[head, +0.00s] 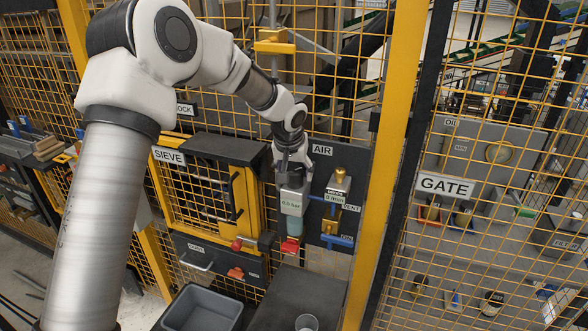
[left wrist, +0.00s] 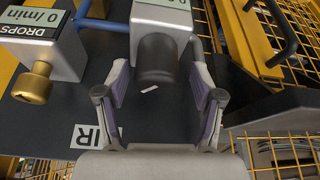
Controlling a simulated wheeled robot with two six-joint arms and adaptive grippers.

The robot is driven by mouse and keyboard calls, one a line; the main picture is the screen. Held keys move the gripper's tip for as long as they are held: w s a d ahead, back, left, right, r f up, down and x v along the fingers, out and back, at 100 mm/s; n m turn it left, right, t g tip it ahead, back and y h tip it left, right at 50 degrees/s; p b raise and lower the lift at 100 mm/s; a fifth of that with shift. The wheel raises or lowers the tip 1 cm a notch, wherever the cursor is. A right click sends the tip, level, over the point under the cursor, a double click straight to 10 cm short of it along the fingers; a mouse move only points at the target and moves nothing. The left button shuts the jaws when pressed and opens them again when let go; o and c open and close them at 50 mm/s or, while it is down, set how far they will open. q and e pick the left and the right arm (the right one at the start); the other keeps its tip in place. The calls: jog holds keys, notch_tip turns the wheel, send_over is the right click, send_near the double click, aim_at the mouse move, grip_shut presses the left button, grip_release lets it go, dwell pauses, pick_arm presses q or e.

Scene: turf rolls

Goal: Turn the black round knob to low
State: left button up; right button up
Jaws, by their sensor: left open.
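The black round knob (left wrist: 157,58) sits on the end of a grey unit (left wrist: 160,14) in the left wrist view. A small white mark (left wrist: 150,89) shows on the dark surface by the knob's end. My left gripper (left wrist: 158,82) is open, with one finger on each side of the knob and visible gaps between. In the head view, the left gripper (head: 292,165) is at the top of the grey unit with its 6.0 bar display (head: 291,203), and hides the knob. My right gripper is not in view.
A brass knob (head: 341,177) on a drops unit (head: 333,196) stands close to the right, with a blue lever (head: 338,241) below. The AIR label (head: 322,150) is on the dark panel. The SIEVE cabinet (head: 205,190) is at left, a grey bin (head: 203,308) below.

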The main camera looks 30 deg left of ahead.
pick_arm(q)
jog(key=shift+s+d+r, duration=0.1)
jog(key=shift+d+r, duration=0.05)
jog(key=shift+d, duration=0.15)
jog(key=c, duration=0.5)
jog(key=shift+s, duration=0.1)
jog(key=c, duration=0.5)
jog(key=shift+a, duration=0.1)
jog(key=shift+c, duration=0.7)
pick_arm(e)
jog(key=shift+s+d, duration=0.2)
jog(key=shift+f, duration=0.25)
